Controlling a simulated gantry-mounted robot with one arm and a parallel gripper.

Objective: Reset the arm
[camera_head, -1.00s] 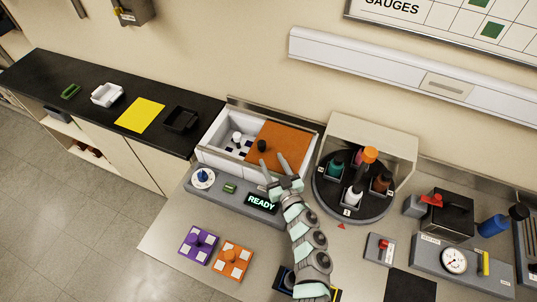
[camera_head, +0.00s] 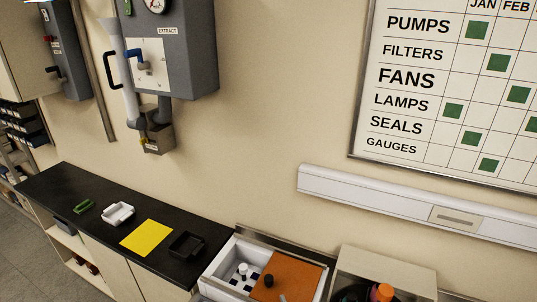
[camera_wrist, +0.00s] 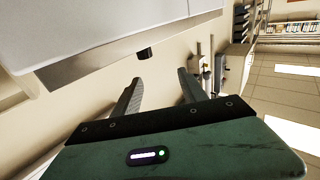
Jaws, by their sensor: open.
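My gripper (camera_wrist: 158,80) shows in the wrist view with its two dark fingers spread apart and nothing between them. It is open and empty. In the head view the arm is almost wholly below the picture; only a small grey tip, perhaps a fingertip, shows at the bottom edge in front of the orange panel (camera_head: 298,272). That panel covers the right part of a white box (camera_head: 214,274) and has a black knob (camera_head: 268,281) at its left side. A white peg stands in the open left part.
A black counter (camera_head: 75,190) at left holds a green piece (camera_head: 84,207), a white tray (camera_head: 118,212), a yellow sheet (camera_head: 146,237) and a black tray (camera_head: 186,246). A beige housing (camera_head: 400,262) stands right of the box. In the wrist view, a pale panel (camera_wrist: 90,30) lies close beyond the fingers.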

